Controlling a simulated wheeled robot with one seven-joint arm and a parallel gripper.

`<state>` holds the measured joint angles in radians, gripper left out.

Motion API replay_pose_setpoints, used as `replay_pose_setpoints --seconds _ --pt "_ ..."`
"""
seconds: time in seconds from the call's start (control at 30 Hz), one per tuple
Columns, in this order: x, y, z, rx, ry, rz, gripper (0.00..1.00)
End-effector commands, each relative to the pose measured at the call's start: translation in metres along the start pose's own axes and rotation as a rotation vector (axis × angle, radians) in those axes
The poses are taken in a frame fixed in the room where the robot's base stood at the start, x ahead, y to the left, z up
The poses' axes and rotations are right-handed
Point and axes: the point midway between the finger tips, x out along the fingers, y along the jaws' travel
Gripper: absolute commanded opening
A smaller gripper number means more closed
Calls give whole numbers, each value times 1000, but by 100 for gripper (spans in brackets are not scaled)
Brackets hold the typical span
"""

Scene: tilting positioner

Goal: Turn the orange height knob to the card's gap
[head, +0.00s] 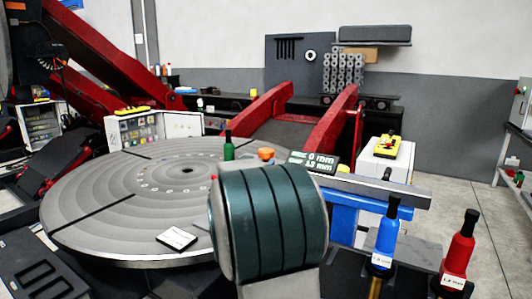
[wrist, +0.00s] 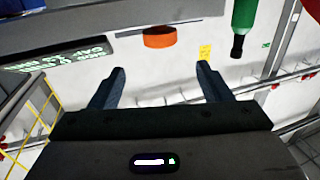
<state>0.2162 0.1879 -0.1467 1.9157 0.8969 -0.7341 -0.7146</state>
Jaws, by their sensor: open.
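The orange height knob (head: 266,153) stands by the far right edge of the round turntable, just left of a dark display (head: 313,161) with pale green digits, seemingly in mm. In the wrist view the knob (wrist: 160,37) lies beyond my gripper (wrist: 160,78), roughly in line with the space between its fingers. The fingers are apart and empty, and do not touch the knob. The display (wrist: 65,57) appears upside down at the left there. A white card (head: 177,239) lies on the turntable's front part; its writing is too small to read. The head view does not show my fingers.
A green bottle (head: 228,146) stands left of the knob; it also shows in the wrist view (wrist: 243,22). The grey turntable (head: 100,205) is mostly bare. Blue (head: 386,240) and red (head: 459,247) bottles stand at the right. Red arms (head: 335,118) rise behind.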

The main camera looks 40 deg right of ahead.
Motion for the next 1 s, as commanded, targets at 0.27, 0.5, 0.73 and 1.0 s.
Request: replay_pose_setpoints --seconds 0.27,0.5,0.73,1.0 --pt "55 1 -1 -3 0 3 71" --pt "97 3 -1 -2 1 6 71" --pt "118 3 -1 -2 1 6 71" --pt "121 3 0 -1 1 6 71"
